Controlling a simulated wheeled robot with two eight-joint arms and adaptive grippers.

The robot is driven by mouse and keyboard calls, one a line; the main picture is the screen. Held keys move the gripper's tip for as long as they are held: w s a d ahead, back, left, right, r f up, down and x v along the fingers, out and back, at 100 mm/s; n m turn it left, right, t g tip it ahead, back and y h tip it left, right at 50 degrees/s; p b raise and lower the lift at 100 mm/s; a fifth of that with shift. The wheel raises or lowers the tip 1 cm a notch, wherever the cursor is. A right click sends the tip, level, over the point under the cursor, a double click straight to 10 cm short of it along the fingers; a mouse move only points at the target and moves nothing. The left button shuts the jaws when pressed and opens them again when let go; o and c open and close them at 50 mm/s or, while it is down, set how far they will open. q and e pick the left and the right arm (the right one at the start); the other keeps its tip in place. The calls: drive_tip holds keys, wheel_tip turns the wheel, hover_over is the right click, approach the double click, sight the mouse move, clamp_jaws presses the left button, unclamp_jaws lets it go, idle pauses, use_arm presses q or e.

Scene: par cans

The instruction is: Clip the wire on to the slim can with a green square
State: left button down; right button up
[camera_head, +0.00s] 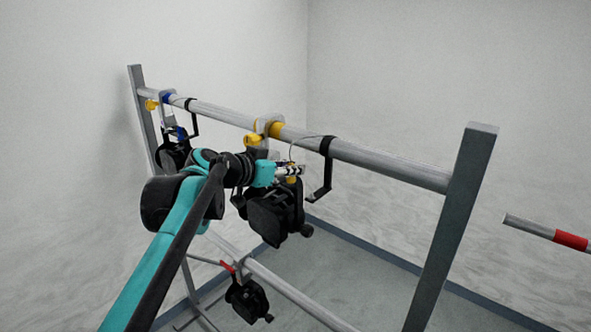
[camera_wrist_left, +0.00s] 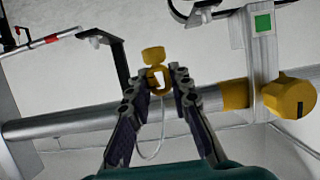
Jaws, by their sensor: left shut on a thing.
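My left gripper (camera_head: 291,170) is beside the pipe, near a black can (camera_head: 276,218) hanging below it. In the left wrist view the gripper (camera_wrist_left: 154,82) is shut on a small yellow clip (camera_wrist_left: 153,54), with a thin pale wire (camera_wrist_left: 148,154) looping below. A green square (camera_wrist_left: 263,23) is on a grey clamp (camera_wrist_left: 264,58) to the right of the fingers, with a yellow knob (camera_wrist_left: 290,97). That clamp is on the pipe beside a yellow band (camera_wrist_left: 235,94). The clip is apart from the clamp. My arm partly hides the cans in the head view.
The grey pipe (camera_head: 385,165) runs between two posts (camera_head: 455,225). A black hooked bracket (camera_head: 323,172) hangs right of the gripper. Another can (camera_head: 172,154) hangs at far left, one (camera_head: 247,299) is lower down. A red-banded bar (camera_head: 570,240) is at right.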

use_arm(q)
drive_tip(key=shift+w+a+p, duration=0.2)
drive_tip(key=shift+w+a, duration=0.8)
drive_tip(key=shift+a, duration=0.15)
drive_tip(key=shift+w+a+p, duration=0.15)
drive_tip(key=shift+w+a, duration=0.8)
drive_tip(key=shift+a, duration=0.2)
drive_tip(key=shift+f+b, duration=0.55)
drive_tip(key=shift+f, duration=0.75)
idle(0.8)
drive_tip(key=c, duration=1.3)
unclamp_jaws()
drive_tip(key=shift+s+r, duration=0.1)
drive_tip(key=v, duration=1.2)
